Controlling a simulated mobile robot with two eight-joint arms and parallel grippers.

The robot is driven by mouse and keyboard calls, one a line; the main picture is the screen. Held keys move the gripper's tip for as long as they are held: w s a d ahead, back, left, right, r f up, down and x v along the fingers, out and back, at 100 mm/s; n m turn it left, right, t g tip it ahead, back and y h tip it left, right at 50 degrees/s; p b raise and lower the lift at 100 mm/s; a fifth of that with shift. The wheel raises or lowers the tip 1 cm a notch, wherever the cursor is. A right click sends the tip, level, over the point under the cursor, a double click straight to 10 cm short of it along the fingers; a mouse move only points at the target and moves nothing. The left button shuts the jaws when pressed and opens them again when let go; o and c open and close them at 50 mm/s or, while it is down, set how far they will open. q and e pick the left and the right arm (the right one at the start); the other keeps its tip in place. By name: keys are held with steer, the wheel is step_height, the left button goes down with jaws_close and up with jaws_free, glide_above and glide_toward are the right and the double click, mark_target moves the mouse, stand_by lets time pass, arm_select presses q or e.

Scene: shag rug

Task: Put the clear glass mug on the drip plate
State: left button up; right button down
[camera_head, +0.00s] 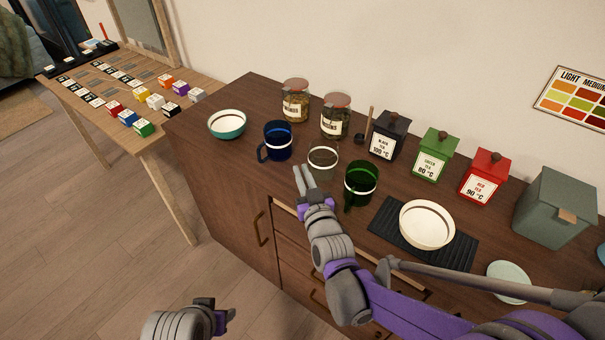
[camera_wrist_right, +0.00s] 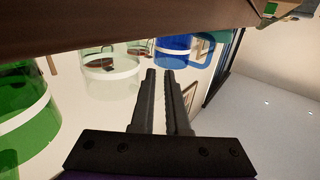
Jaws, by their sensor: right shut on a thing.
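The clear glass mug (camera_head: 323,162) with a white band stands on the dark wooden counter between the blue mug and the green mug. It also shows in the right wrist view (camera_wrist_right: 112,72), just beyond the fingertips. My right gripper (camera_head: 303,178) is at the near side of this mug, shut on it, apparently at its handle; the grip itself is hard to see. A black ribbed mat (camera_head: 462,256), which looks like the drip plate, lies to the right with a cream bowl (camera_head: 427,224) on it. My left gripper (camera_head: 213,312) is low in the head view, away from the counter, its fingers unclear.
A blue mug (camera_head: 278,141) and a dark green mug (camera_head: 360,184) stand close on either side. A teal bowl (camera_head: 227,124), two jars, several tea tins and a grey-green canister (camera_head: 555,207) stand around. A pale saucer (camera_head: 508,282) lies right of the mat.

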steer(key=shift+f, duration=0.2)
steer(key=c, duration=0.9)
jaws_free()
steer(key=shift+o, duration=0.3)
steer(key=v, duration=1)
steer(key=w, duration=0.1)
steer(key=w+a+p, duration=0.1)
steer(key=w, duration=0.1)
steer(key=w+a+f, duration=0.1)
steer(key=shift+w+f+p, duration=0.1)
steer(key=shift+w+p, duration=0.15)
steer(key=shift+p, duration=0.15)
steer(key=shift+d+x, duration=0.15)
steer(key=shift+x, duration=1.15)
steer(key=shift+d+x, duration=0.2)
steer(key=shift+x, duration=1.05)
